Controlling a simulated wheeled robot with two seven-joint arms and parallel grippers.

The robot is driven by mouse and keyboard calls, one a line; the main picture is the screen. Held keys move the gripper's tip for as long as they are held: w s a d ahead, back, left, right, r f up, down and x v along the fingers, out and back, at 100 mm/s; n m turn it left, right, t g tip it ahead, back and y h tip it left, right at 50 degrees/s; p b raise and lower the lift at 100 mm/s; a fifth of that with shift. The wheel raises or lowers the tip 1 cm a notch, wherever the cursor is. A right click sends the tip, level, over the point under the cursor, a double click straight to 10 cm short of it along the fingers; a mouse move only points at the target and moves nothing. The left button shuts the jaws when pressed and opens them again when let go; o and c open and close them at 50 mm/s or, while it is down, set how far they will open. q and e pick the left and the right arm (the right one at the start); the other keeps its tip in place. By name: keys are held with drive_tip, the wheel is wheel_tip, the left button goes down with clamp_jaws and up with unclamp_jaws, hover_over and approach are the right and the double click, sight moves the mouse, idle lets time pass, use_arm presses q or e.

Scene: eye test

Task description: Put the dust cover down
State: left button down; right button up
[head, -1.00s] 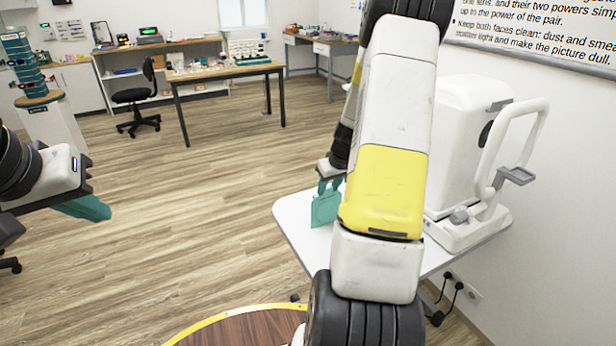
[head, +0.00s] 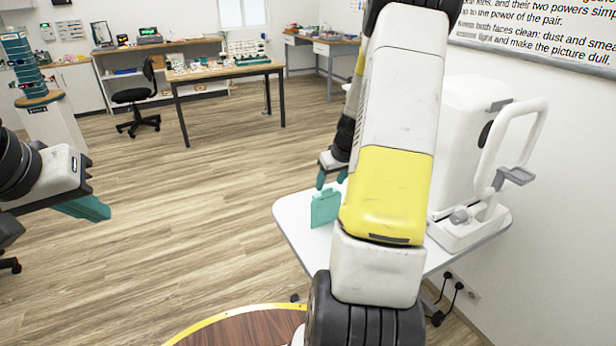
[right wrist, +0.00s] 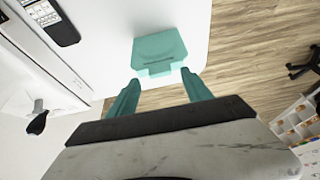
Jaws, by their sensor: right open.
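The teal dust cover (head: 325,208) stands on the white tabletop (head: 293,212), its right part partly hidden behind my right arm. My right gripper (head: 331,180) is just above the cover, open and empty, with its teal fingers apart from it. In the right wrist view the cover (right wrist: 160,46) rests on the white surface beyond the two spread fingers (right wrist: 160,80). My left gripper (head: 88,208) hangs at the left over the floor, well away from the table. It shows from the side, so its opening cannot be told.
A white instrument (head: 468,160) with a curved frame stands on the right of the tabletop by the wall. A dark remote-like device (right wrist: 50,20) shows in the right wrist view. A workbench (head: 225,72) and a black chair (head: 138,95) stand further back. The floor between is clear.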

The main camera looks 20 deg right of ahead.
drive_tip(key=v, duration=0.9)
drive_tip(key=s+a+r+t+y, duration=0.1)
drive_tip(key=s+a+r, duration=0.3)
drive_tip(key=a+r, duration=0.25)
drive_tip(key=s+a+r, duration=0.3)
drive_tip(key=a+r, duration=0.2)
drive_tip(key=a, duration=0.3)
drive_tip(key=s+a+r, duration=0.3)
drive_tip(key=s+a, duration=0.5)
drive_tip(key=s, duration=0.5)
drive_tip(key=shift+t+y, duration=0.3)
drive_tip(key=shift+y, duration=0.1)
drive_tip(key=shift+s+r, duration=0.1)
